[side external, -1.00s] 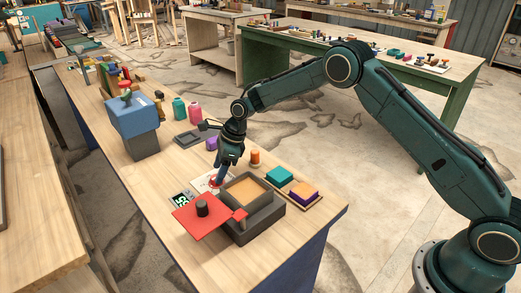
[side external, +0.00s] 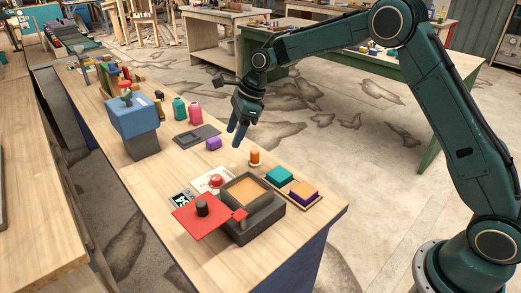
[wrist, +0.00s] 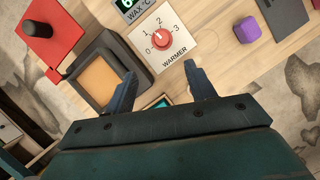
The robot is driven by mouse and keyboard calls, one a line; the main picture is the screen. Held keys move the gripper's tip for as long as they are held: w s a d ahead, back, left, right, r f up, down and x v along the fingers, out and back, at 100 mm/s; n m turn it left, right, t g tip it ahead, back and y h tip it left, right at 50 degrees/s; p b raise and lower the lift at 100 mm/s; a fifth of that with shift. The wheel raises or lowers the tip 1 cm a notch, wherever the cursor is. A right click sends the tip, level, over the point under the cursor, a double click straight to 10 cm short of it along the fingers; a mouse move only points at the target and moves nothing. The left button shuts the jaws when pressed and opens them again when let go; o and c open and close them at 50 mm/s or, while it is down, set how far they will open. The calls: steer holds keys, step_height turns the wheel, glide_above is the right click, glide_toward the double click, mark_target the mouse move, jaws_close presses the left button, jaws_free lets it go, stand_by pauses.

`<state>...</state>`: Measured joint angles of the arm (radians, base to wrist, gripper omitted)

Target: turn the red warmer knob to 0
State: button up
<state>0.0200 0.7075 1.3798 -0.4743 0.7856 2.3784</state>
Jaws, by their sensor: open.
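The red warmer knob (side external: 216,181) sits on a white plate on the bench beside the wax tray. In the wrist view the knob (wrist: 161,40) shows with the numbers 0, 1, 2 and 3 around it and the word WARMER below. A small pale mark on the knob seems to point up, between 1 and 2, but it is too small to be sure. My gripper (side external: 235,137) is raised above the bench, behind and right of the knob, apart from it. Its two fingers (wrist: 160,73) are spread and empty.
A wax tray (side external: 280,208) with a red lid plate (side external: 187,217) stands beside the knob. A WAX °C display (wrist: 128,5) is close by.

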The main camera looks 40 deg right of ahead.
steer(key=s+d+r+n+t+h, duration=0.1)
steer(key=s+d+r+n, duration=0.1)
steer(key=s+r+n, duration=0.5)
steer(key=shift+s+d+r, duration=0.2)
steer(key=shift+s+r, duration=1.6)
steer(key=shift+r, duration=0.5)
steer(key=shift+w, duration=0.1)
steer(key=n+g+h, duration=0.2)
steer(key=n+g, duration=0.1)
steer(key=n, duration=0.3)
glide_above(217, 176)
step_height(217, 176, down, 13)
steer(key=shift+s+d+r, duration=0.2)
steer(key=shift+s+d, duration=0.05)
steer(key=shift+s, duration=0.1)
steer(key=shift+f, duration=0.1)
steer(key=f, duration=1.3)
steer(key=shift+w+a+f, duration=0.25)
steer(key=shift+w+a, duration=0.05)
steer(key=shift+a, duration=0.05)
